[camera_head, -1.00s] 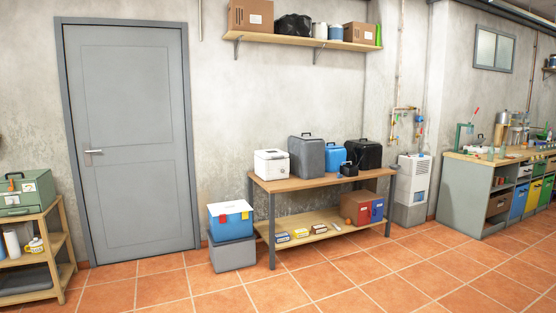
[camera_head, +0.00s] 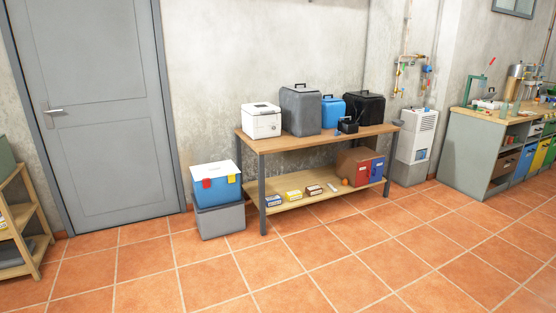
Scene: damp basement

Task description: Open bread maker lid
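The bread maker appears to be the white box-shaped appliance (camera_head: 262,124) on the left end of the wooden table's top. Its lid (camera_head: 261,108) looks closed, with a small dark mark on top. It stands upright just left of a grey case. Neither of my grippers shows in the head view, and the table is some distance away across the floor.
The table (camera_head: 290,143) also holds a grey case (camera_head: 301,112), a blue case (camera_head: 332,112) and a black case (camera_head: 364,109). A blue and white cooler (camera_head: 217,185) sits on a grey box (camera_head: 220,220) at the table's left. The tiled floor (camera_head: 270,280) in front is clear.

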